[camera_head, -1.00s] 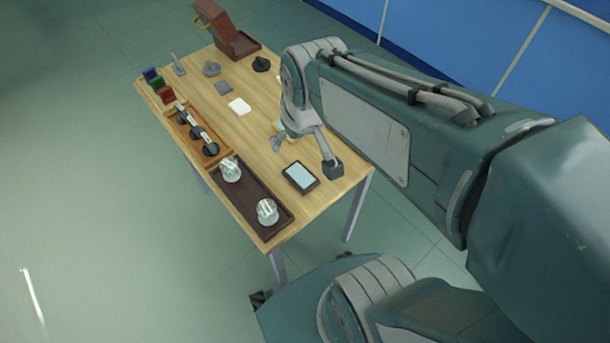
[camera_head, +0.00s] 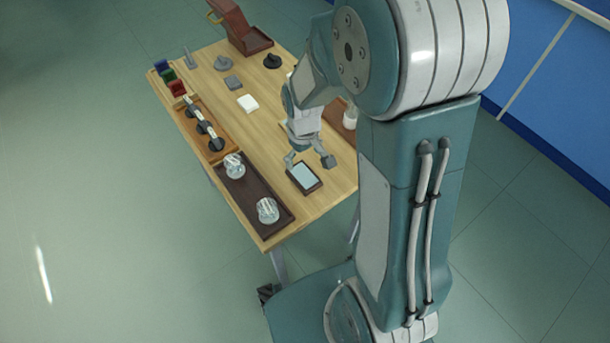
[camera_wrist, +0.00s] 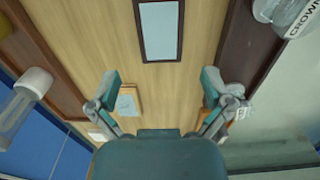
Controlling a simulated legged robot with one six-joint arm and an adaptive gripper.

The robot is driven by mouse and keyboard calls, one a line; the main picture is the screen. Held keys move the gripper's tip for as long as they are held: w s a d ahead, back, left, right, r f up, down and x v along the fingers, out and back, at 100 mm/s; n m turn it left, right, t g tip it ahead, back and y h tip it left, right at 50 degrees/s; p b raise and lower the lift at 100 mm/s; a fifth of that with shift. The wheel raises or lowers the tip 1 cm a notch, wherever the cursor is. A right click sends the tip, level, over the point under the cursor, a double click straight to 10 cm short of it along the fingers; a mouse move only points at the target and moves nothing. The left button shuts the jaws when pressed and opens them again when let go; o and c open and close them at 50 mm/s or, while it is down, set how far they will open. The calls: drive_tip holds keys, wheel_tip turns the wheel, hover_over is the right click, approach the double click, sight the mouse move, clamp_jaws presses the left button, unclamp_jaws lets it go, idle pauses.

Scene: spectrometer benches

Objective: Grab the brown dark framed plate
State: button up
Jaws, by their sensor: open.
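The dark brown framed plate (camera_head: 304,177) has a pale blue-grey face and lies flat on the wooden table near its front right. In the wrist view the framed plate (camera_wrist: 159,30) is at the top centre, beyond my fingertips. My gripper (camera_head: 308,161) is just above and behind it in the head view, with the fingers on either side of its far end. In the wrist view my gripper (camera_wrist: 161,80) is open with nothing between the fingers. The two do not appear to touch.
A dark tray (camera_head: 245,199) with clear jars lies left of the plate. A wooden rack (camera_head: 191,124) with dark-based pieces stands behind it. A white square (camera_head: 248,103), a grey block (camera_head: 233,82) and a red-brown stand (camera_head: 237,27) are farther back. Bare tabletop (camera_head: 262,146) lies between.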

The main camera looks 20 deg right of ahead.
sight(303, 176)
wheel_tip(303, 176, down, 3)
drive_tip(key=shift+a+r, duration=0.1)
drive_tip(key=shift+a, duration=0.05)
wheel_tip(303, 176, down, 5)
drive_tip(key=shift+f, duration=0.1)
drive_tip(key=shift+c, duration=0.3)
drive_tip(key=c, duration=1)
